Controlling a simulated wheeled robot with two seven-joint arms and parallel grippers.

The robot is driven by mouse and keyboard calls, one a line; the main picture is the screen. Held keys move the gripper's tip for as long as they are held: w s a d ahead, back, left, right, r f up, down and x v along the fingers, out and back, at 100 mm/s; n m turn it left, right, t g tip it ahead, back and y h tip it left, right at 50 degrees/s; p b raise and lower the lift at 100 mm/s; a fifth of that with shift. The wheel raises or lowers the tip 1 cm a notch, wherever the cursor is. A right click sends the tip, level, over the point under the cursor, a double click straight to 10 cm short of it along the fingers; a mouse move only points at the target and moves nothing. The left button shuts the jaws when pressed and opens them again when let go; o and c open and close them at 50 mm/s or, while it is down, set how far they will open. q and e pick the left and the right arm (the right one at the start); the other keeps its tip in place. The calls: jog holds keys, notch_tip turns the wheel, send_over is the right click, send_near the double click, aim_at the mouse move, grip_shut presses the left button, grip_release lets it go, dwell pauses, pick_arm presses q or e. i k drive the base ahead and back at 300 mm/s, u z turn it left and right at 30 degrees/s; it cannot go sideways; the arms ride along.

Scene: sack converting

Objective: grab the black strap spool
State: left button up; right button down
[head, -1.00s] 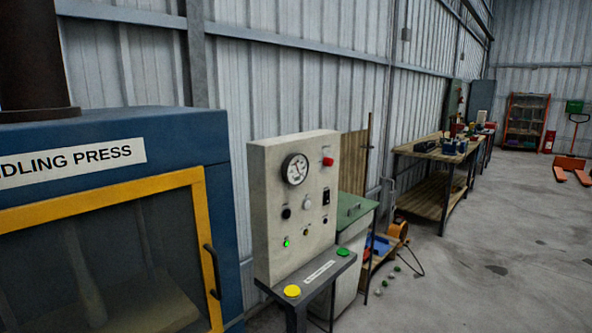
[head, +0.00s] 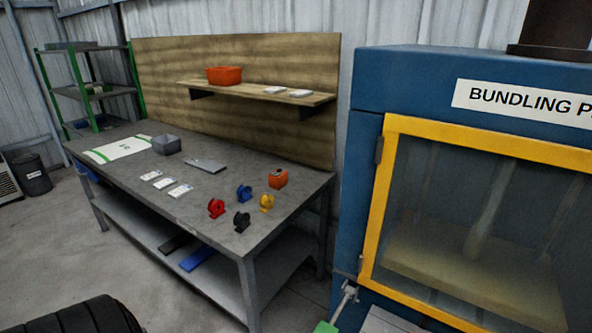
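The black strap spool (head: 242,221) stands on the grey workbench (head: 226,219) near its front right corner. A red spool (head: 216,208) is to its left, a blue spool (head: 244,193) is behind it, and a yellow spool (head: 266,202) is to its right and further back. The black spool looks unobstructed and apart from the others.
An orange device (head: 278,178), several white cards (head: 165,183), a grey bin (head: 166,144) and a flat sack (head: 116,149) are also on the bench. A blue bundling press (head: 366,120) stands close at right. Grey floor (head: 50,230) is open at left.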

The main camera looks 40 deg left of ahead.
aim_at(242, 218)
jog(key=u, duration=2.8)
jog(key=i, duration=0.6)
jog(key=z, duration=2.65)
